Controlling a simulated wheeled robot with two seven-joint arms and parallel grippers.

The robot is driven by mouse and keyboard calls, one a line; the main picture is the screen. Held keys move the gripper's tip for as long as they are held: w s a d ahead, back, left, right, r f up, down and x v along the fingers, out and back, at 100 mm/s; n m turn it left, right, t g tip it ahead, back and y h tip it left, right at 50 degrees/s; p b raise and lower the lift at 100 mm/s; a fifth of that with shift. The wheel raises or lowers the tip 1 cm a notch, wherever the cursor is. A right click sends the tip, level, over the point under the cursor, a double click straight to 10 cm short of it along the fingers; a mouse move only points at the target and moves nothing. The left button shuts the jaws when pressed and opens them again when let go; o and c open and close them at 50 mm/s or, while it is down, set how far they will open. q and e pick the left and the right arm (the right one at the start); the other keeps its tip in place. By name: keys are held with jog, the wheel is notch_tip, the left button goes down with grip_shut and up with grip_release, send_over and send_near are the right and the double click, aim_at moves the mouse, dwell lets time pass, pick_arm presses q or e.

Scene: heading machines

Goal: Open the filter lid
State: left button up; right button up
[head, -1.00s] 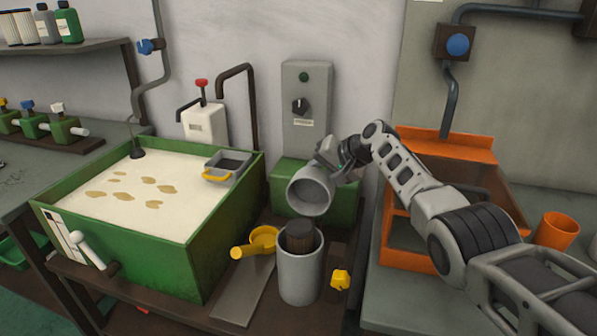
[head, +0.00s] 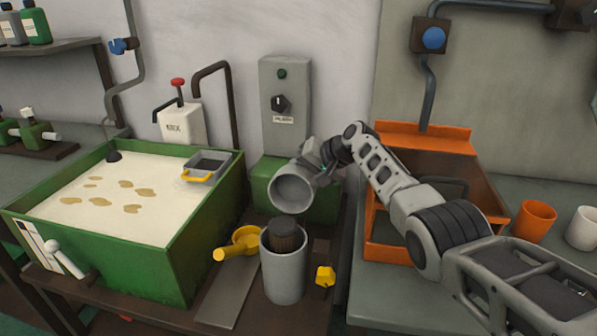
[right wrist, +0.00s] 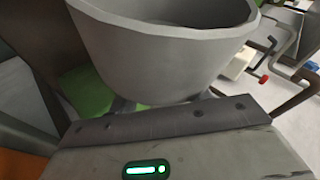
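The filter lid (head: 292,208) is a grey hollow cup, tipped up behind and above the filter housing (head: 284,275), its open mouth facing the viewer. The housing is a grey upright cylinder, uncovered, with a dark brown filter element (head: 285,234) standing out of its top. My right gripper (head: 314,170) is at the back right side of the lid. In the right wrist view the lid (right wrist: 160,50) fills the upper middle, close against the gripper; the lid hides most of the fingers, so their grip is unclear. My left gripper is not in view.
A green tank (head: 190,255) of pale liquid stands left, a yellow-handled valve (head: 240,244) beside the housing. A yellow knob (head: 325,276) sits right of the housing. A grey control box (head: 285,105) stands behind. An orange bin (head: 425,138) and cup (head: 535,222) are right.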

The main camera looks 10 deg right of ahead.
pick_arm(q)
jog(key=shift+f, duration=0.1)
pick_arm(e)
jog(key=shift+s+a, duration=0.1)
jog(key=shift+a, duration=0.1)
jog(key=shift+d+r, duration=0.1)
jog(key=shift+r, duration=0.15)
pick_arm(q)
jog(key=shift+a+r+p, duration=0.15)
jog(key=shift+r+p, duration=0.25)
jog(key=shift+p, duration=0.2)
pick_arm(e)
jog(key=v, duration=1.5)
jog(key=shift+s+d, duration=0.2)
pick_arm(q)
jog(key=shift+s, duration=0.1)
pick_arm(e)
jog(key=shift+a+r, duration=0.1)
jog(key=shift+r, duration=0.05)
